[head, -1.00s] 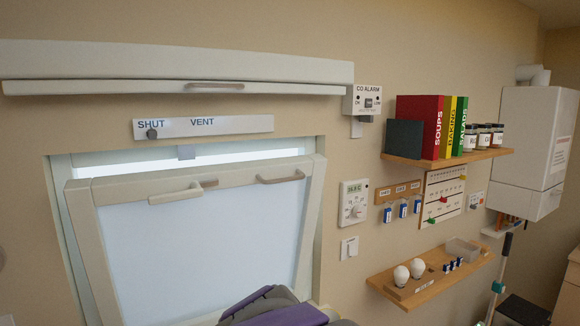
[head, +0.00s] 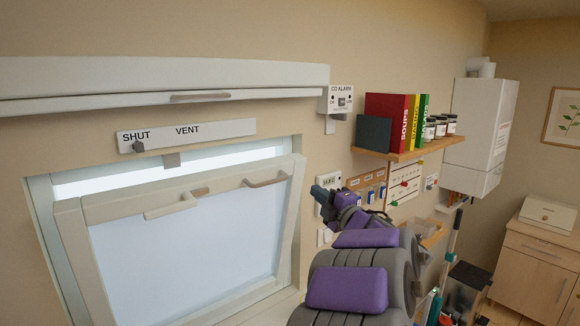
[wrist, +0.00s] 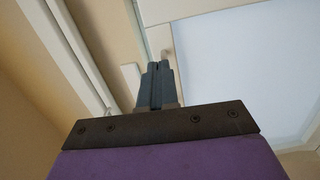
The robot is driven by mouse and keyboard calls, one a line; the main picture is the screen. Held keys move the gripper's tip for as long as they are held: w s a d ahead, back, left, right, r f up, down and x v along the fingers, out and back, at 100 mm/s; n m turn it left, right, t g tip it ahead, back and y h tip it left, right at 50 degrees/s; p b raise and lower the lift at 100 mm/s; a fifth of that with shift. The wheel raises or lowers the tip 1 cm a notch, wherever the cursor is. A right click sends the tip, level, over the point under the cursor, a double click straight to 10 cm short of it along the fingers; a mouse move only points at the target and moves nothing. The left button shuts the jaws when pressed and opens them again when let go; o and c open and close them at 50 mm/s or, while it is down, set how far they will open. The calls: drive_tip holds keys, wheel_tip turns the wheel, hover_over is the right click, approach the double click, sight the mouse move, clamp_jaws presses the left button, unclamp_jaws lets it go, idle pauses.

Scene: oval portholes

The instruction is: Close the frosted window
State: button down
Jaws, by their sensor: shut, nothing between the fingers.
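The frosted window (head: 190,250) is a white-framed pane, tilted inward at its top, with a bright gap along the upper edge. Its top rail carries a lever handle (head: 172,207) left of centre and a bar handle (head: 266,181) at the right. In the wrist view, the shut fingers (wrist: 155,82) point up, with the frosted pane (wrist: 240,60) beyond on the right.
A shelf (head: 405,152) with books and jars is right of my gripper. A CO alarm (head: 341,100) is above it. A white wall unit (head: 482,135) is farther right. A long white box with a handle (head: 170,80) spans above the window.

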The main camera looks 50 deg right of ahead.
drive_tip(key=s+n, duration=0.1)
drive_tip(key=s, duration=0.1)
drive_tip(key=y+p, duration=0.2)
approach(287, 167)
drive_tip(key=shift+n+t, duration=0.4)
drive_tip(key=x, duration=0.4)
drive_tip(key=f+x, duration=0.1)
drive_tip(key=x, duration=0.1)
drive_tip(key=shift+d, duration=0.3)
drive_tip(key=shift+w+d+r, duration=0.1)
drive_tip(key=shift+w+d, duration=0.1)
drive_tip(key=shift+w, duration=0.25)
drive_tip(key=shift+a, duration=0.1)
drive_tip(key=shift+a+r, duration=0.1)
drive_tip(key=shift+a, duration=0.05)
drive_tip(key=shift+w, duration=0.15)
